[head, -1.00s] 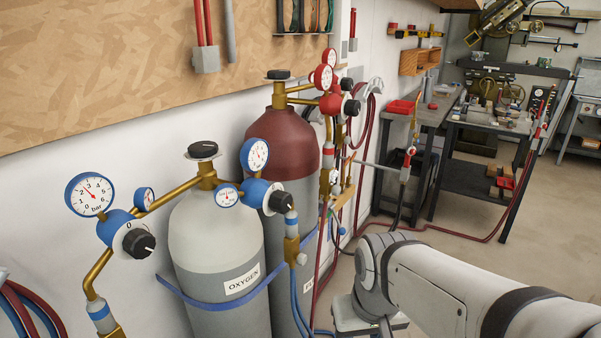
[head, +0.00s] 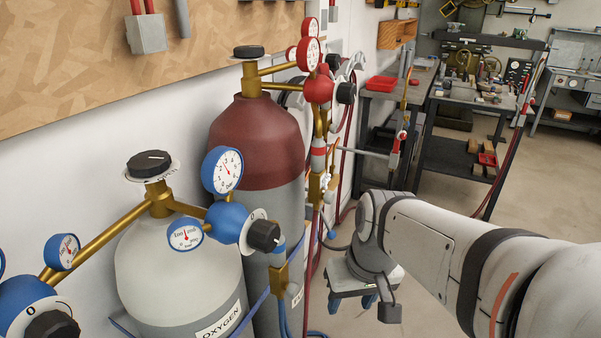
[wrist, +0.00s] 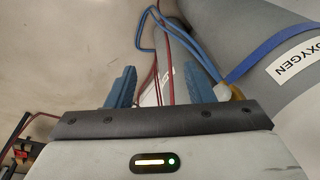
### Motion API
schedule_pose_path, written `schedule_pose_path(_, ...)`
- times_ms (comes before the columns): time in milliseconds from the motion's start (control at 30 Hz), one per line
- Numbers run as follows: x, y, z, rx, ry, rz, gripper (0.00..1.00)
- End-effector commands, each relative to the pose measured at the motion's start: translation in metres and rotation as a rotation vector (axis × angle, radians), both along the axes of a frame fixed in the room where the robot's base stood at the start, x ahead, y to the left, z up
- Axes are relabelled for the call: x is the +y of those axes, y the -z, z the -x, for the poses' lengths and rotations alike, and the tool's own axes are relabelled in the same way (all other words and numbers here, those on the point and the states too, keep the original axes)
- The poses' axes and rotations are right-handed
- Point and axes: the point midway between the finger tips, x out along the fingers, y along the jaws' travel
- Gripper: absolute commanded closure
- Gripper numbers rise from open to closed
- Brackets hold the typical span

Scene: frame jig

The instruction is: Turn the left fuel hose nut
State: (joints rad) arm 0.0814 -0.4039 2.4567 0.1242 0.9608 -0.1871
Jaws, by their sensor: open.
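The maroon-topped fuel cylinder (head: 255,140) stands behind the oxygen cylinder. Its red regulator (head: 319,90) has a red-and-white fitting (head: 318,152) and brass block (head: 316,188) below, with red hose (head: 315,240) running down. Which small part is the left fuel hose nut cannot be told. My gripper (head: 352,302) is low, right of the cylinders and apart from the fittings, pointing down. In the wrist view its two blue fingers (wrist: 160,88) are spread, with nothing held. Red hoses (wrist: 156,50) show beyond them; no nut is clear there.
The white-and-grey oxygen cylinder (head: 170,265) with blue regulators (head: 230,220) stands in front at left. Blue hoses (wrist: 180,28) hang from it and lie near the cylinders' base. Workbenches (head: 470,105) stand at the back right. Open floor (head: 440,215) lies between.

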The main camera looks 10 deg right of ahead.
Motion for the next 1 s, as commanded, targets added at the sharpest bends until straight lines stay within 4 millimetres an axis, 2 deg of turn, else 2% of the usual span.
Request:
schedule_pose_path(33, 0.000, 0.018, -0.005, 0.014, -0.008, -0.056, 0.52)
schedule_pose_path(100, 0.005, 0.028, -0.014, 0.018, -0.053, -0.163, 0.52)
schedule_pose_path(267, 0.014, 0.031, -0.053, -0.118, -0.215, -0.460, 0.52)
schedule_pose_path(367, 0.007, 0.019, -0.083, -0.317, -0.331, -0.614, 0.52)
schedule_pose_path(433, -0.005, 0.006, -0.103, -0.495, -0.412, -0.687, 0.52)
schedule_pose_path(600, -0.047, -0.032, -0.135, -0.942, -0.571, -0.724, 0.52)
schedule_pose_path(700, -0.070, -0.050, -0.142, -1.140, -0.629, -0.689, 0.52)
schedule_pose_path(800, -0.084, -0.063, -0.144, -1.263, -0.663, -0.654, 0.52)
schedule_pose_path(900, -0.087, -0.069, -0.147, -1.316, -0.678, -0.636, 0.52)
schedule_pose_path(1000, -0.079, -0.071, -0.153, -1.323, -0.683, -0.634, 0.52)
